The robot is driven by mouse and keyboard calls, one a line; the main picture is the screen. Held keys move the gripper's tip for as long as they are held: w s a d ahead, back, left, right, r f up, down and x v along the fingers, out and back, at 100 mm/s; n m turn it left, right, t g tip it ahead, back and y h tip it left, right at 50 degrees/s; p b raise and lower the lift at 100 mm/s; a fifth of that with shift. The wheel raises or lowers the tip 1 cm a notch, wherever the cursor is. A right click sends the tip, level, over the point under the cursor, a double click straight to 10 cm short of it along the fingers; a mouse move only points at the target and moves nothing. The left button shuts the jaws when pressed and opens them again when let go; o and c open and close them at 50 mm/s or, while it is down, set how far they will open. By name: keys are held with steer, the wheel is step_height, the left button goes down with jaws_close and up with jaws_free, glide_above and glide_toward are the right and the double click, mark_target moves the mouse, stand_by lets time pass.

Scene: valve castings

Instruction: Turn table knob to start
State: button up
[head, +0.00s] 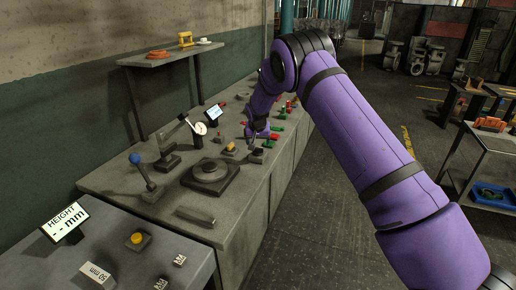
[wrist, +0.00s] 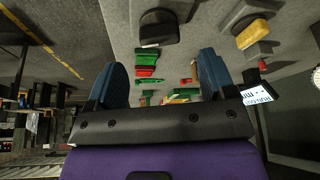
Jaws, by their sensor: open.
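A black knob (wrist: 158,28) with a white mark on its edge sits on a grey base at the top of the wrist view. It looks like the small dark knob (head: 257,154) on the bench in the head view. My gripper (wrist: 164,75) is open, its two blue fingers wide apart and nothing between them. The knob is beyond the fingertips in that view, apart from them. In the head view my gripper (head: 257,137) is low over the bench, just behind the knob and partly hidden by my wrist.
A dark round plate (head: 209,171), a dial gauge (head: 200,128) and a small display (head: 214,112) are farther left. Red and green parts (head: 282,115) lie behind.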

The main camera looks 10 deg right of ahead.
mark_target(258, 148)
steer(key=shift+x, duration=2.6)
steer(key=shift+c, duration=0.4)
steer(key=c, duration=0.9)
steer(key=shift+o, duration=0.2)
